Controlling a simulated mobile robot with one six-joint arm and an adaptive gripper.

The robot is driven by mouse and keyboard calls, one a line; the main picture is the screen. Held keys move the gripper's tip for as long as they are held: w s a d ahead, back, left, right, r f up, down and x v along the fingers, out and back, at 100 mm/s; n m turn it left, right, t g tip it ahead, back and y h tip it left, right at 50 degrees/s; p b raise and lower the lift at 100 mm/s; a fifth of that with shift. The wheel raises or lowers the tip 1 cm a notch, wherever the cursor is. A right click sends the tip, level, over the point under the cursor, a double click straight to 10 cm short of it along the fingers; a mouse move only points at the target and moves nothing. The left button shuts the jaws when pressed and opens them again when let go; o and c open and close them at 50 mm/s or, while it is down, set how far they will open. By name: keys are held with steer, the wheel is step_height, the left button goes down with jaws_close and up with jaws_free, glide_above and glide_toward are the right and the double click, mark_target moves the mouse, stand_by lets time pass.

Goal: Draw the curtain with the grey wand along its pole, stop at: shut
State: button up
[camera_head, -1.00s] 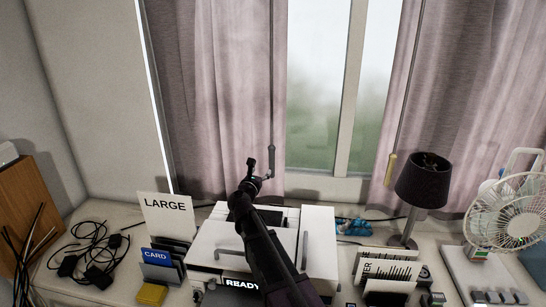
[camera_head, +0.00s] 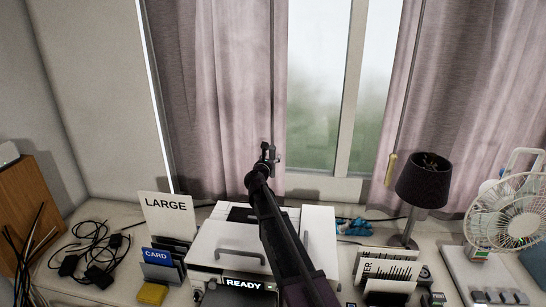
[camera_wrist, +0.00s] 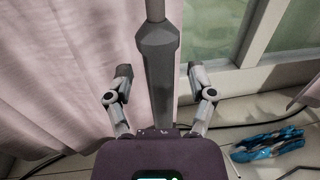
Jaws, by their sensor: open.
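The grey wand (camera_head: 272,70) hangs upright in front of the left pink curtain (camera_head: 225,90), near that curtain's inner edge. My gripper (camera_head: 268,151) is at the wand's lower end. In the wrist view, the wand's thick grey handle (camera_wrist: 158,62) stands between the two open fingers of my gripper (camera_wrist: 160,80), with a gap on each side. The left curtain also shows behind it in the wrist view (camera_wrist: 65,70). The curtain hangs left of the bare window pane (camera_head: 315,90). The pole is out of view.
A right curtain (camera_head: 460,90) has its own wand with a cream handle (camera_head: 391,169). Below lie a white printer (camera_head: 210,240), a dark lamp (camera_head: 424,182), a fan (camera_head: 510,212), card holders and black cables (camera_head: 95,250). A blue object (camera_head: 354,227) lies right of the printer.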

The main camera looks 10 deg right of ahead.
steer(key=shift+w+d, duration=0.25)
steer(key=shift+w, duration=0.2)
steer(key=shift+c, duration=0.2)
jaws_close()
steer(key=shift+s, duration=0.15)
